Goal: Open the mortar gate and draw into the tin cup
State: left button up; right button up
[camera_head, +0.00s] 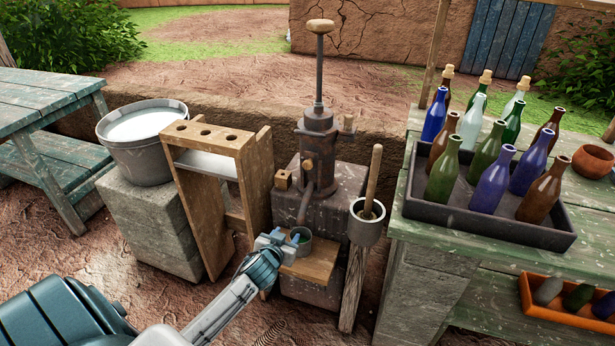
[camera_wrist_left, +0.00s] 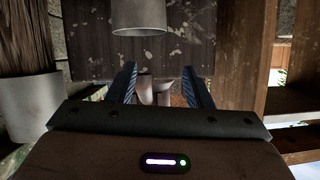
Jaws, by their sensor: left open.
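The grey tin cup (camera_head: 301,242) stands upright on a wooden shelf (camera_head: 316,262), under the curved spout (camera_head: 304,208) of the brown metal pump (camera_head: 319,150). My left gripper (camera_head: 284,238) is in front of the cup and partly covers it. In the left wrist view, which looks upside down, its two fingers (camera_wrist_left: 160,85) are apart. A pale pipe-like piece (camera_wrist_left: 152,92), probably the spout, shows between and beyond them. The cup (camera_wrist_left: 138,17) appears at the top edge, apart from the fingers. I cannot clearly make out the mortar gate. My right gripper is out of view.
A metal pot on a wooden post (camera_head: 366,232) holds a wooden handle, right of the cup. A wooden rack (camera_head: 208,140) and a bucket (camera_head: 144,158) stand left. A bottle tray (camera_head: 418,215) rests on the green table at right.

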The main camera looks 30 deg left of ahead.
aim_at(307, 167)
pick_arm(q)
notch_tip(307, 167, up, 17)
jog(key=w+d+t+b, duration=0.2)
jog(key=w+t, duration=0.1)
jog(key=t, duration=0.1)
jog(key=shift+n, duration=0.4)
jog(key=x, duration=0.9)
jog(key=shift+w+a+r+p, duration=0.3)
jog(key=shift+w+r+p, duration=0.05)
jog(key=shift+p, duration=0.05)
jog(key=shift+w+a, duration=0.1)
jog(key=shift+w, duration=0.3)
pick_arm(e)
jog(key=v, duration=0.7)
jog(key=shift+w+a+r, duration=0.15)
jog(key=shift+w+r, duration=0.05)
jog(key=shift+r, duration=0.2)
pick_arm(q)
jog(key=shift+c, duration=0.3)
